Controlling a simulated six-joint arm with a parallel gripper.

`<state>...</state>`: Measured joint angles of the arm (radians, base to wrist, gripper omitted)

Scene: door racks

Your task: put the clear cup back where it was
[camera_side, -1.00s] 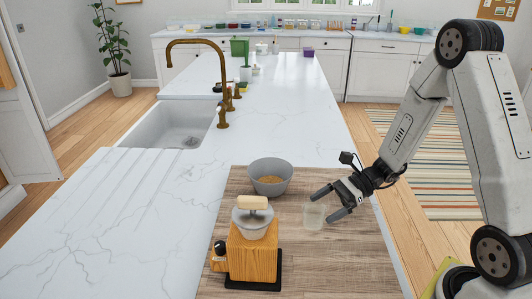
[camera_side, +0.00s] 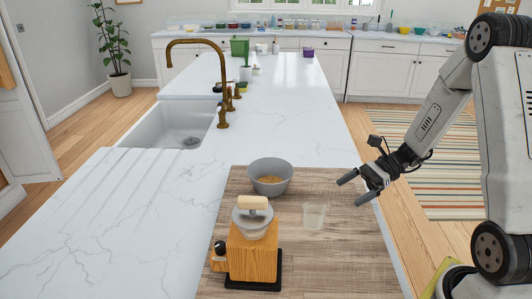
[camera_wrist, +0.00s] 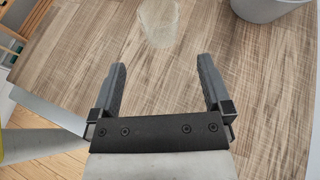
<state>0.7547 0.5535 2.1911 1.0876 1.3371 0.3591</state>
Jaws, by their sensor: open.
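The clear cup (camera_side: 314,216) stands upright on the wooden board (camera_side: 340,255), to the right of the wooden grinder and below the grey bowl in the side view. In the wrist view the cup (camera_wrist: 159,22) is at the top, beyond the fingertips. My gripper (camera_side: 352,190) is open and empty, to the right of the cup and apart from it. In the wrist view the two fingers of my gripper (camera_wrist: 162,62) are spread wide with only board between them.
A grey bowl (camera_side: 270,187) with grainy tan contents stands on the board behind the cup. A wooden grinder (camera_side: 253,252) with a grey top stands to the left. The board's right part is clear. A sink (camera_side: 172,126) lies farther back left.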

